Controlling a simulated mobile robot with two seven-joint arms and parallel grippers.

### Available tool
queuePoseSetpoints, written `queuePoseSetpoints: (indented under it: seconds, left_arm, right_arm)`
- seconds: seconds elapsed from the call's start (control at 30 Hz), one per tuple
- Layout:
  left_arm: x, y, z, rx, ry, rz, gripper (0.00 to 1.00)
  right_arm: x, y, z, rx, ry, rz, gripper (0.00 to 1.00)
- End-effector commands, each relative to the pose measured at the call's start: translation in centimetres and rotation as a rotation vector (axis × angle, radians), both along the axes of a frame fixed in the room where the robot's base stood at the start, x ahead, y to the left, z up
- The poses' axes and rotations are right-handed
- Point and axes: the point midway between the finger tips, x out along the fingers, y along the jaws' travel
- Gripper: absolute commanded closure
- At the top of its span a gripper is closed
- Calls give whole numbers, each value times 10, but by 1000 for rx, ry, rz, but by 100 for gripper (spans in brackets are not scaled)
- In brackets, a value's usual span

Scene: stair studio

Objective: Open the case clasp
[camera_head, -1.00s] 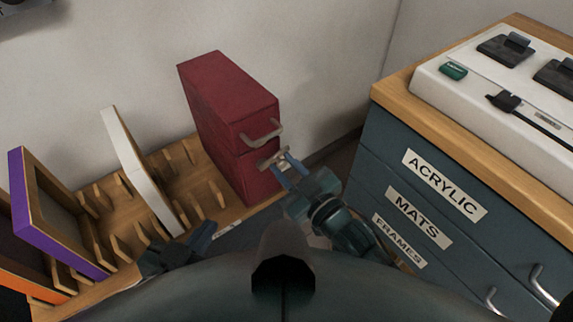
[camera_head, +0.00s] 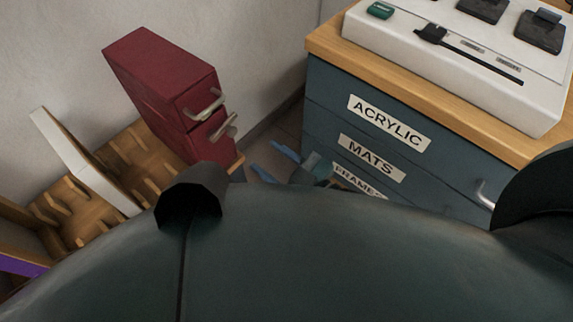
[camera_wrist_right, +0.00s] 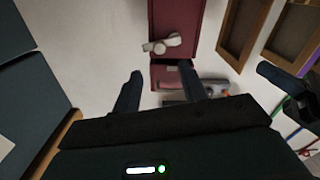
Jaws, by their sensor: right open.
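The case (camera_head: 150,75) is a tall dark red box standing upright against the wall, left of centre in the head view. A pale handle (camera_head: 203,107) is on its front, near the top. Just below, at the seam, the clasp (camera_head: 224,127) sticks out at a slant. My right gripper (camera_head: 276,163) is open and empty, to the right of the case and apart from the clasp. What looks like my left gripper (camera_wrist_right: 290,88) shows dark at the wrist view's right edge; its jaw state is unclear.
A blue-grey drawer cabinet (camera_head: 330,95) with a wooden top stands to the right, close to my right gripper. A white machine (camera_head: 450,50) sits on it. A wooden slotted rack (camera_head: 115,165) holding a white panel (camera_head: 75,155) is at left.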

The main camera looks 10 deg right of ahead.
Motion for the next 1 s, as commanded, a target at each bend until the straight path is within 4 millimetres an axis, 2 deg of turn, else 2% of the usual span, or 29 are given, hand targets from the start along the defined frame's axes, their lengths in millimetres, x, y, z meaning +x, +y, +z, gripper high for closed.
queuePoseSetpoints:
  seconds: [0.1, 0.3, 1.0]
  left_arm:
    - [-2, 1, 2, -6, 5, 5, 100]
    - [-6, 1, 2, -13, 11, 7, 100]
    - [-2, 0, 5, -17, 0, 8, 100]
  right_arm:
    - [-18, -12, 0, -1, 2, 0, 57]
    - [-30, -22, 0, 0, 0, 0, 57]
    - [-34, -25, 4, 21, 33, -33, 57]
